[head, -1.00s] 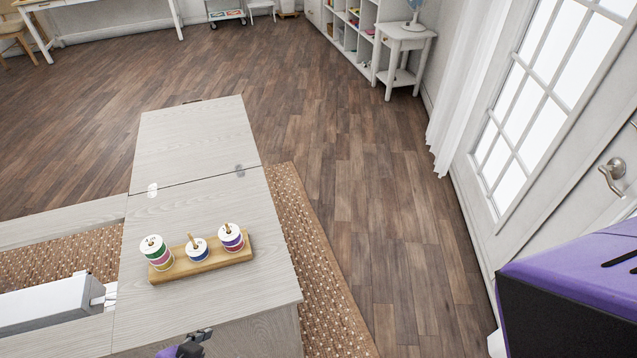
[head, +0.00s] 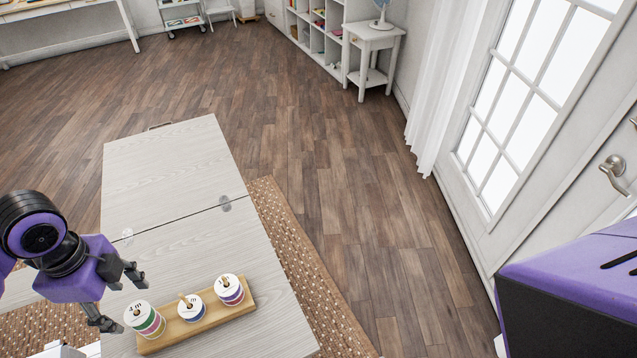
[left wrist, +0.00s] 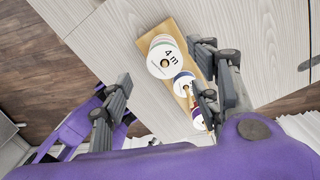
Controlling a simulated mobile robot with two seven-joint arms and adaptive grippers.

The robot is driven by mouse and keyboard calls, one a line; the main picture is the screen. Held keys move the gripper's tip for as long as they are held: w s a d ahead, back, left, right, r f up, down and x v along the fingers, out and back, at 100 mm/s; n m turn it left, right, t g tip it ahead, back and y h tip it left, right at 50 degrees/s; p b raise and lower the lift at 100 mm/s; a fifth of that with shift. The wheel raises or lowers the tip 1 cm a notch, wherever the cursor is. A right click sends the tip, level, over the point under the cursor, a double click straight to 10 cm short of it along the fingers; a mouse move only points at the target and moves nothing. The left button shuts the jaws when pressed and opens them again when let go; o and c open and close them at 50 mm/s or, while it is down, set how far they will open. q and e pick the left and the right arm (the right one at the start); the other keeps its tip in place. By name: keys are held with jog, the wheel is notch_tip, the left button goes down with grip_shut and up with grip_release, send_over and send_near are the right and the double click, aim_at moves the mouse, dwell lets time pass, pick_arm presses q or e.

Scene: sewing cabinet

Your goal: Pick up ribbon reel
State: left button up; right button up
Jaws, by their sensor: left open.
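Several ribbon reels with white tops stand on pegs of a wooden holder (head: 205,330) on the pale cabinet top. The left stack (head: 144,320) shows green and pink bands. The middle reel (head: 190,308) is blue and sits lower. The right stack (head: 229,291) shows purple and red bands. My left gripper (head: 122,302) is open and empty, just left of the left stack. In the left wrist view, a reel marked "4 m" (left wrist: 160,62) shows beyond and between the open fingers (left wrist: 158,68). Whether a finger touches it I cannot tell. My right gripper is not in view.
The pale wood cabinet top (head: 170,165) is clear behind the holder. A woven rug (head: 290,255) lies beside it. A white side table (head: 370,50), shelves and a glazed door (head: 510,110) stand farther off. The floor between is free.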

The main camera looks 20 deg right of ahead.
aim_at(135, 314)
pick_arm(q)
jog(key=shift+s+d+f, duration=0.1)
jog(key=shift+s+f, duration=0.1)
jog(key=shift+f, duration=0.55)
jog(key=f, duration=0.4)
jog(key=shift+w+d+f, duration=0.1)
jog(key=shift+w+f, duration=0.1)
jog(key=shift+f, duration=0.05)
jog(key=c, duration=1)
